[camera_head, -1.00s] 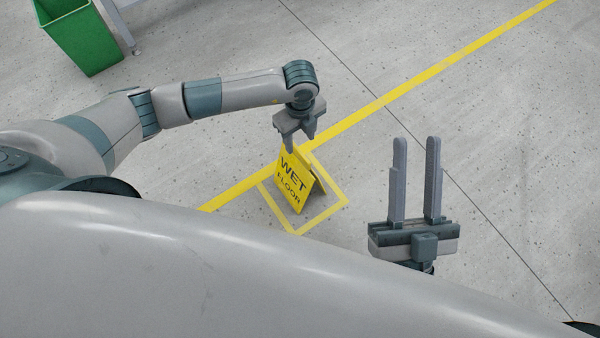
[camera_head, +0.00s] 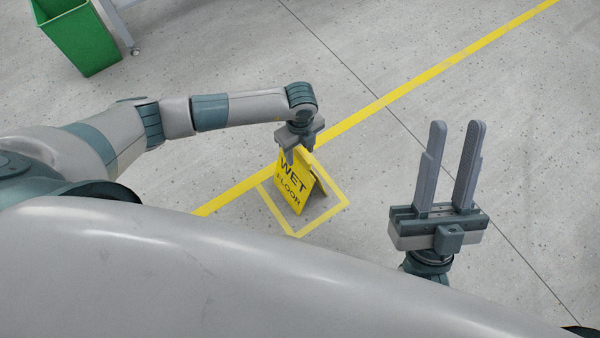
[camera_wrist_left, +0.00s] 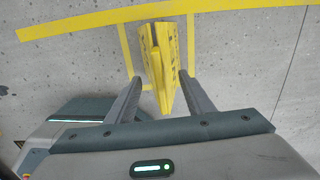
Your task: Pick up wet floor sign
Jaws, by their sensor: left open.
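The yellow wet floor sign (camera_head: 295,185) stands upright as an A-frame on the floor, inside a yellow taped outline, in the head view. My left gripper (camera_head: 296,152) points down right at the sign's top edge and hides part of it. In the left wrist view the sign (camera_wrist_left: 161,62) shows between the two spread fingers of my left gripper (camera_wrist_left: 165,92), with a gap on each side. My right gripper (camera_head: 452,165) is empty, its fingers apart and pointing away from me, to the right of the sign.
A green bin (camera_head: 80,38) stands at the upper left beside a grey table leg (camera_head: 118,25). A long yellow floor line (camera_head: 420,78) runs diagonally behind the sign. The floor around the sign is otherwise clear.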

